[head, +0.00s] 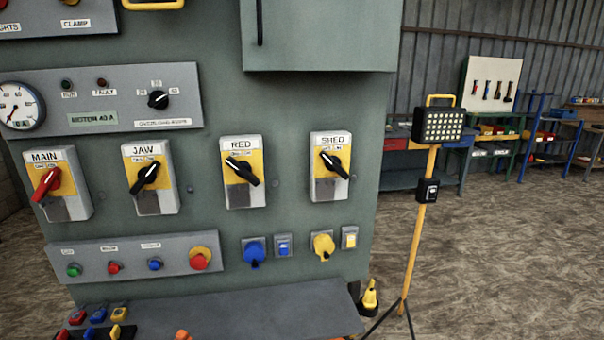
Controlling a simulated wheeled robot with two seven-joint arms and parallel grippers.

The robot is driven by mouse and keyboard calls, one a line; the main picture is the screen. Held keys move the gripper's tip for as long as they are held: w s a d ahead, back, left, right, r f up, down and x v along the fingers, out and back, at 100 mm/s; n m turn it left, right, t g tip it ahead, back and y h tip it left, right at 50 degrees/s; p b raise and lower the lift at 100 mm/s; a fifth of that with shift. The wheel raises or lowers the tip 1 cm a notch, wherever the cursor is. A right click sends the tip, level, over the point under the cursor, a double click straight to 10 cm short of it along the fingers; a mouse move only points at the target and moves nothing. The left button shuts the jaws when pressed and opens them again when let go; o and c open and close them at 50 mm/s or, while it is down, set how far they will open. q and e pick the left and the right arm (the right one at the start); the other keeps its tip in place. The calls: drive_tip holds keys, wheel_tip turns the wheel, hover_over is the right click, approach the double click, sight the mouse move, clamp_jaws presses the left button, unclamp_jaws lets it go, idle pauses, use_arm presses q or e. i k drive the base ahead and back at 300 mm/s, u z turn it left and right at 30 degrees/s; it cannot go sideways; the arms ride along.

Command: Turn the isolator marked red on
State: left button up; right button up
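The isolator marked RED (243,172) is a pale box with a yellow plate on the green cabinet front, third in a row of isolators. Its black rotary handle (242,171) is tilted, running from upper left to lower right. The small position lettering under its label is too small to read. Neither of my grippers shows in the head view.
MAIN (57,184) with a red handle and JAW (150,178) stand to the left, SHED (330,168) to the right. Below are a button panel (134,258), blue (254,252) and yellow (323,246) sockets and a shelf (290,311). A work light (437,126) stands right.

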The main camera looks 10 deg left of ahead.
sight(243, 169)
drive_tip(key=k, duration=0.5)
drive_tip(key=z, duration=1.55)
drive_tip(key=i, duration=1.15)
drive_tip(key=u, duration=1.55)
